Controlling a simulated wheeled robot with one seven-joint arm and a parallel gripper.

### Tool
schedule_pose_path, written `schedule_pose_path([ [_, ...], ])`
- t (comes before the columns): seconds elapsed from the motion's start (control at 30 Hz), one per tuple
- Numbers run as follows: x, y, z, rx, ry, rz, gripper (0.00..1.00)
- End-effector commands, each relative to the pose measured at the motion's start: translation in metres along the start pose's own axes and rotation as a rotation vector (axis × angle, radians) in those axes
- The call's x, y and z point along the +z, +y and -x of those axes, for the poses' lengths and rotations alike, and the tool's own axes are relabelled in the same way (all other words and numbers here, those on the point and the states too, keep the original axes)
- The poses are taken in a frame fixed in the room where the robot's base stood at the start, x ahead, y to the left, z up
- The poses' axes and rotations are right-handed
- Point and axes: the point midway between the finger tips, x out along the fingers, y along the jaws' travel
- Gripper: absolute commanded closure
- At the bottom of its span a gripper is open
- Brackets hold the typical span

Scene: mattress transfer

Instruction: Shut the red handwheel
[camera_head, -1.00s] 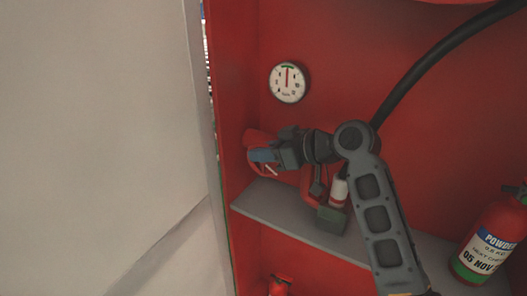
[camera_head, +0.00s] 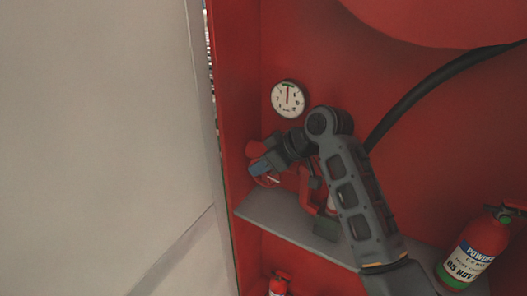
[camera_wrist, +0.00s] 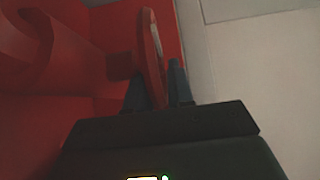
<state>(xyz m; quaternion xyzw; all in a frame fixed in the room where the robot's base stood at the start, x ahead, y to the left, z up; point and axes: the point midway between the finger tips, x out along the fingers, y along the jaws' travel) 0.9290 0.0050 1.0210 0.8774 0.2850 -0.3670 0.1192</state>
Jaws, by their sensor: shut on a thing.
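The red handwheel (camera_head: 268,181) is at the left end of the red cabinet, just above the grey shelf, and is partly hidden by my gripper. In the wrist view the handwheel (camera_wrist: 151,50) shows edge-on, as a thin red rim with a pale strip. My gripper (camera_head: 260,167) has its blue fingers at the wheel. In the wrist view the gripper (camera_wrist: 158,85) has one finger on each side of the rim and is shut on it. A red pipe or valve body (camera_wrist: 55,50) lies to the left of the wheel in the wrist view.
A pressure gauge (camera_head: 289,99) is on the cabinet's back wall above the wheel. A black hose (camera_head: 425,92) curves at the upper right. A fire extinguisher (camera_head: 474,249) stands at the right. The grey shelf (camera_head: 268,216) runs below my arm. A pale door (camera_head: 110,120) fills the left.

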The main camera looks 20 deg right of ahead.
Motion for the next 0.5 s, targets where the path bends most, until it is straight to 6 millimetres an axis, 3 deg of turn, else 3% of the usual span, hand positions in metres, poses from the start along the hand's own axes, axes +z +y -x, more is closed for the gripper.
schedule_pose_path([
  [0.5,-0.004,0.000,-0.011,0.001,-0.479,0.002,1.00],
])
